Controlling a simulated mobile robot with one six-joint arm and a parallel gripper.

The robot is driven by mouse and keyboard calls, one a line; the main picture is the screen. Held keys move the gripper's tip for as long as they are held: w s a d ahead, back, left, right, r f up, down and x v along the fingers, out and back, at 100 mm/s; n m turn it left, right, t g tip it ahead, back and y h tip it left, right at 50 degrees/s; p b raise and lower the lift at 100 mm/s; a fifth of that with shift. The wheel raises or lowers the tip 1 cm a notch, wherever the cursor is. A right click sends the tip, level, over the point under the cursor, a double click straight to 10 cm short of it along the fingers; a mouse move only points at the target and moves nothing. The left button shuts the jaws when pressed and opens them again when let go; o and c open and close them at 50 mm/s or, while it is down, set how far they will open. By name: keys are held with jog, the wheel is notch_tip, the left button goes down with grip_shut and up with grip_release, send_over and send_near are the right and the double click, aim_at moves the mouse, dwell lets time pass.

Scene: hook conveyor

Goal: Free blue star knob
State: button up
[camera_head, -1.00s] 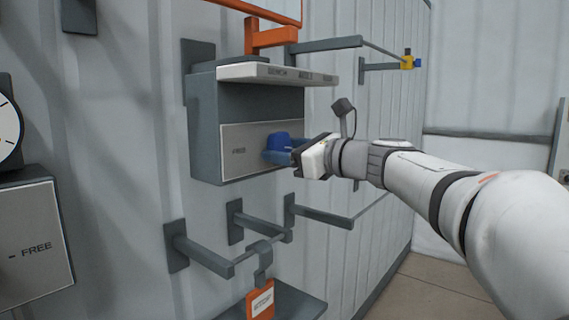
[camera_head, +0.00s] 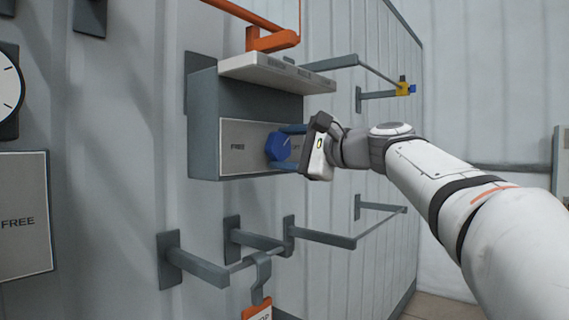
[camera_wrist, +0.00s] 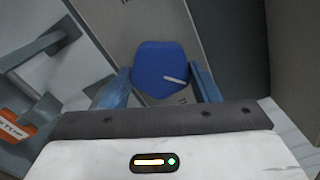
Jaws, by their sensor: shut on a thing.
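The blue knob (camera_head: 279,147) sits on the front panel of a grey box (camera_head: 205,130) on the wall. The word FREE shows on the panel left of the knob. My gripper (camera_head: 291,148) is shut on the knob, with its blue fingers on either side. In the wrist view the knob (camera_wrist: 160,68) lies between the two fingers (camera_wrist: 161,88), and a light pointer mark on its face points to the lower right. A second panel label beside the knob is mostly hidden.
A pale shelf (camera_head: 275,72) juts out above the panel. Grey wall brackets (camera_head: 320,237) and a hook with an orange tag (camera_head: 257,308) are below. An orange rail (camera_head: 272,40) is above. Open space lies to the right.

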jog(key=n+b, duration=0.1)
jog(key=n, duration=0.1)
jog(key=n+b, duration=0.2)
jog(key=shift+f+n, duration=0.2)
jog(key=shift+n, duration=0.1)
jog(key=shift+w+r+n+b, duration=0.1)
jog(key=shift+r+n+b, duration=0.1)
jog(key=shift+n+b, duration=1.2)
jog(key=shift+n+p, duration=0.35)
jog(key=shift+n, duration=0.15)
jog(key=o, duration=1)
jog(key=shift+r, duration=0.1)
jog(key=shift+d, duration=0.15)
jog(key=v, duration=0.7)
jog(key=shift+s+d+b, duration=0.25)
jog(key=shift+s+b, duration=0.05)
jog(key=shift+b, duration=0.1)
